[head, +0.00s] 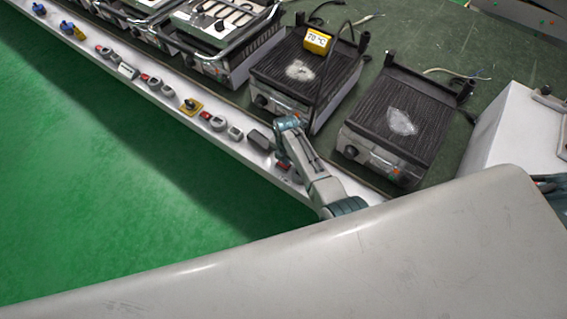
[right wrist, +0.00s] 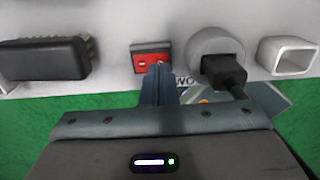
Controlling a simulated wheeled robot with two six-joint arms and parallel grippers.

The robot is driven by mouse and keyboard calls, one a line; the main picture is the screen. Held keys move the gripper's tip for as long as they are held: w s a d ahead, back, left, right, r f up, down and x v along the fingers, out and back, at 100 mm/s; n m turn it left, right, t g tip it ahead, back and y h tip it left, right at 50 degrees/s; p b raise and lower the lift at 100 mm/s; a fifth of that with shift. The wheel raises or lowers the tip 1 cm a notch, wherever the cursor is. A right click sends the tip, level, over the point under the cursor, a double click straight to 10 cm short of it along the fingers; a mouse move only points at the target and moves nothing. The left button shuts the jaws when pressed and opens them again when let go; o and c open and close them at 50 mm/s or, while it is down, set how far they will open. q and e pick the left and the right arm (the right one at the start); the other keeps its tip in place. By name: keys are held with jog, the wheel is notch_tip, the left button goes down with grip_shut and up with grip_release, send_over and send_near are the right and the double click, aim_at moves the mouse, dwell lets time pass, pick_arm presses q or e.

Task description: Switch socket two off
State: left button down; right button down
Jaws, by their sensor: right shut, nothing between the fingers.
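The red switch (right wrist: 147,58) of socket two sits on the pale strip in the right wrist view, left of a round grey socket (right wrist: 205,42) with a black plug (right wrist: 226,72) in it. Letters "WO" show below that socket, partly covered. My right gripper (right wrist: 159,72) is shut and empty. Its fingertips are at the lower right edge of the switch and cover part of it; I cannot tell whether they touch. Which way the switch is set is not clear. In the head view my right arm reaches down to the strip. My left gripper is not in view.
A black block (right wrist: 42,60) lies left of the switch and a hollow grey socket (right wrist: 288,57) lies to the right. Two black ribbed grills (head: 283,88) (head: 375,128) stand behind the strip, one with a yellow 70 °C display (head: 317,40). Green floor lies in front.

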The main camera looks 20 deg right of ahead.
jog(key=shift+f+b, duration=0.45)
jog(key=shift+f, duration=0.25)
jog(key=shift+r, duration=0.1)
notch_tip(320, 180, up, 7)
jog(key=p, duration=0.7)
jog(key=shift+p, duration=0.4)
jog(key=shift+s, duration=0.1)
dwell(0.4)
